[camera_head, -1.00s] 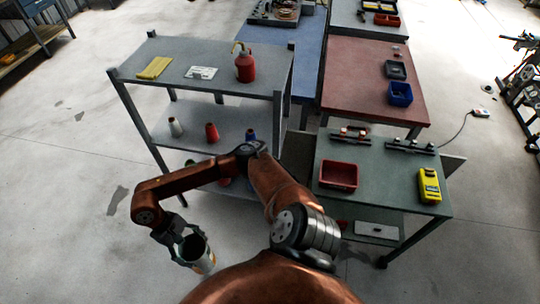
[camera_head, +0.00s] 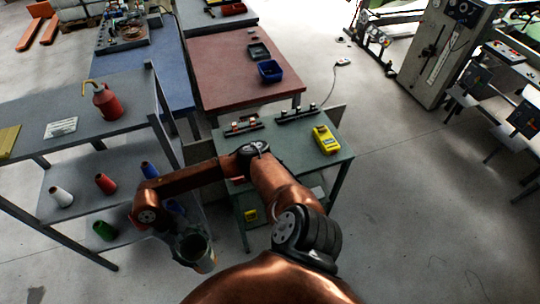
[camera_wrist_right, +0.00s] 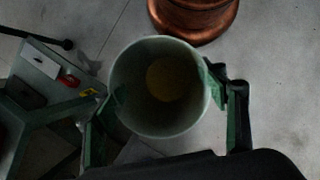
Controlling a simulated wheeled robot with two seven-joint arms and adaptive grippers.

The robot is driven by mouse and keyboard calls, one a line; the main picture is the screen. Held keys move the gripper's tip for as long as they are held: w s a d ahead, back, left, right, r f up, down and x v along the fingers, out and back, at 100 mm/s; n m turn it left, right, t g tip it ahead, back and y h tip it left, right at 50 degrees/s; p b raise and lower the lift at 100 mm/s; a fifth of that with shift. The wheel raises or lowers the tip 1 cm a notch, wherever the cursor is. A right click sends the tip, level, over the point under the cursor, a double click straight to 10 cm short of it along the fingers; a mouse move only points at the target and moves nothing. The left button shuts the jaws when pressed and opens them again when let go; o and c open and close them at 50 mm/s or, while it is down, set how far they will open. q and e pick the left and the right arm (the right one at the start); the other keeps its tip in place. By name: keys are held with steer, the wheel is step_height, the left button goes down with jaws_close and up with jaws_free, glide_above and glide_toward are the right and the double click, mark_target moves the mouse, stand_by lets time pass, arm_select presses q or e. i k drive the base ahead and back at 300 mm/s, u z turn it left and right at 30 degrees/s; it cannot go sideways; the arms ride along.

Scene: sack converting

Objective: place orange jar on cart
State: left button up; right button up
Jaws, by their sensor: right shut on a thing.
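My right gripper (camera_head: 188,236) is shut around an open-topped, grey-green jar (camera_head: 201,256) and holds it above the floor. In the right wrist view the fingers (camera_wrist_right: 165,108) press on both sides of the jar (camera_wrist_right: 125,75), whose inside looks empty with a yellowish-orange bottom. The green-topped cart (camera_head: 305,162) stands beyond my right arm, which hides its left part. On its top are a yellow device (camera_head: 325,139) and two dark racks (camera_head: 297,115) along the back. My left gripper is out of view.
A grey shelf unit (camera_head: 120,130) at the left holds a red bottle (camera_head: 106,101) and several coloured cones. A red-topped table (camera_head: 225,75) with a blue bin (camera_head: 270,71) stands behind the cart. Open floor (camera_head: 410,220) lies to the right.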

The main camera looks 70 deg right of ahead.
mark_target(294, 154)
steer(key=z, duration=1.7)
steer(key=i, duration=0.45)
